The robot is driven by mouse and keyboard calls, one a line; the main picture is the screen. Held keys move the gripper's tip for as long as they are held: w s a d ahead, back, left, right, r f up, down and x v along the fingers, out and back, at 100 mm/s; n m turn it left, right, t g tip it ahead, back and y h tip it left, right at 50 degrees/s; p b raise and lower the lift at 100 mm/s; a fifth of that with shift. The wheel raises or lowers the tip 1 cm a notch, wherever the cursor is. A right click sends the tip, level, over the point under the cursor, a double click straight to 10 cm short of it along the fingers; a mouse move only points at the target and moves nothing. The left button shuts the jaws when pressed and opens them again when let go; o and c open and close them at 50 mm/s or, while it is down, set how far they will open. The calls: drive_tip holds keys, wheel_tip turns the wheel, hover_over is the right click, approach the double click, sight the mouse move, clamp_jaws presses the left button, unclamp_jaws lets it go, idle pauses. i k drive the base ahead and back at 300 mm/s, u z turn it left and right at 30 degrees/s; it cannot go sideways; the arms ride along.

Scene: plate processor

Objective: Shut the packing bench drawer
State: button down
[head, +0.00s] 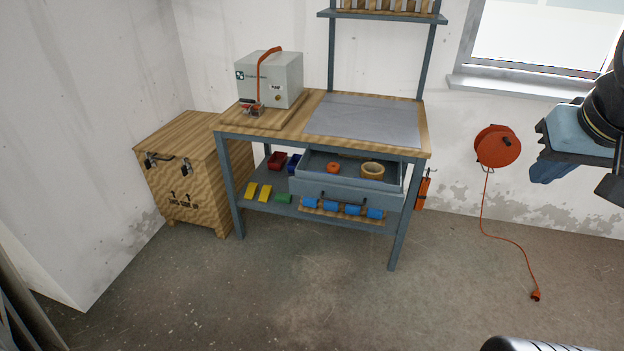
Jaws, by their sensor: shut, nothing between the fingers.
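The packing bench (420,144) stands against the back wall. Its grey-blue drawer (330,190) is under the top at the right side and is pulled out towards me. The drawer front has a dark bar handle (343,201). An orange ring (332,167) and a roll of tan tape (372,170) lie inside the open drawer. Part of my arm shows at the right edge, well to the right of the drawer and apart from it. I cannot make out my gripper's fingers in this view.
A grey box (285,78) with an orange lever stands on the bench top. A wooden cabinet (188,185) is left of the bench. Small coloured bins sit on the lower shelf (262,200). An orange cable reel (497,146) hangs at right. The floor (290,290) in front is clear.

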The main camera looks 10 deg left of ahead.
sight(387, 196)
drive_tip(key=i, duration=0.85)
drive_tip(key=u, duration=0.05)
